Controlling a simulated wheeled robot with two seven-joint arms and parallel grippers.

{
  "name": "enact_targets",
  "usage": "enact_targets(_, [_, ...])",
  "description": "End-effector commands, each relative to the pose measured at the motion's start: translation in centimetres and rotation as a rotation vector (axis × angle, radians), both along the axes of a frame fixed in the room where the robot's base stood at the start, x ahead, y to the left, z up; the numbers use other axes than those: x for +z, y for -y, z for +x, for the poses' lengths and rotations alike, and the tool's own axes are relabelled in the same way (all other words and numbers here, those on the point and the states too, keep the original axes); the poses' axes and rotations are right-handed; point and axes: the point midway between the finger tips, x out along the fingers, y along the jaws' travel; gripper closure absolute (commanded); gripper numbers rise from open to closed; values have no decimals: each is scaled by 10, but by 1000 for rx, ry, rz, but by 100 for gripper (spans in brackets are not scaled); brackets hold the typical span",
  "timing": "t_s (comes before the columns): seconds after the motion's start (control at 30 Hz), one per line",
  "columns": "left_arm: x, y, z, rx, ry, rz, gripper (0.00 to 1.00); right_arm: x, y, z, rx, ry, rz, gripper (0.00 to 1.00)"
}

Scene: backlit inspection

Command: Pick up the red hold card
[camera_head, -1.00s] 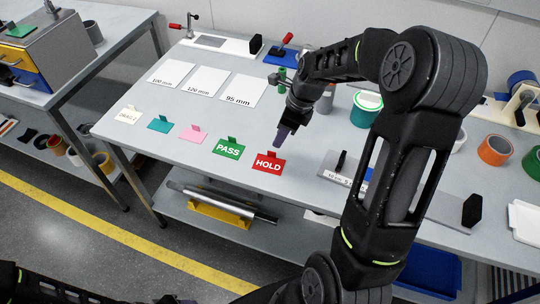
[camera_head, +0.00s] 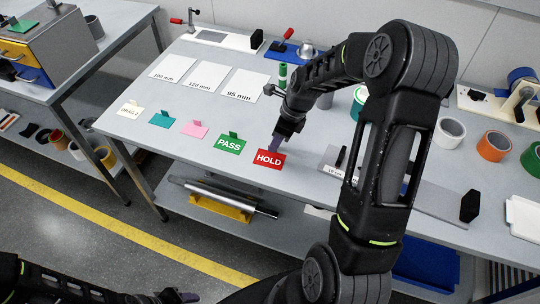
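The red card marked HOLD (camera_head: 268,160) lies on the grey table near its front edge, right of the green PASS card (camera_head: 229,144). My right gripper (camera_head: 275,145) points down at the card's back edge. Its purplish fingertips are at the card's upright tab and hide it. I cannot tell whether the fingers are apart or closed on the tab. The card appears to rest on the tabletop. My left gripper (camera_head: 178,296) shows only in part at the bottom edge, far from the card, and its fingers are unclear.
Pink (camera_head: 194,130), teal (camera_head: 161,120) and cream (camera_head: 130,110) cards continue the row leftward. White sheets marked with sizes (camera_head: 210,77) lie behind. A grey plate with a black handle (camera_head: 337,162) is right of the HOLD card. Tape rolls (camera_head: 493,146) stand farther right.

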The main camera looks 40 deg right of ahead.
Motion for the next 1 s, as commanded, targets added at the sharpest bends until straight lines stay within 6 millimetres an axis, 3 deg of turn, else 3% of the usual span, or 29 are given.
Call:
enact_targets(0.2, [6, 0, -1, 0, -3, 2, 45, -24, -4, 6, 0, -1, 0, 71])
enact_targets(0.8, [5, 0, -1, 0, -3, 2, 45, -25, -4, 6, 0, 0, 0, 71])
enact_targets(1.0, [5, 0, -1, 0, -3, 2, 45, -25, -4, 6, 0, 0, 0, 86])
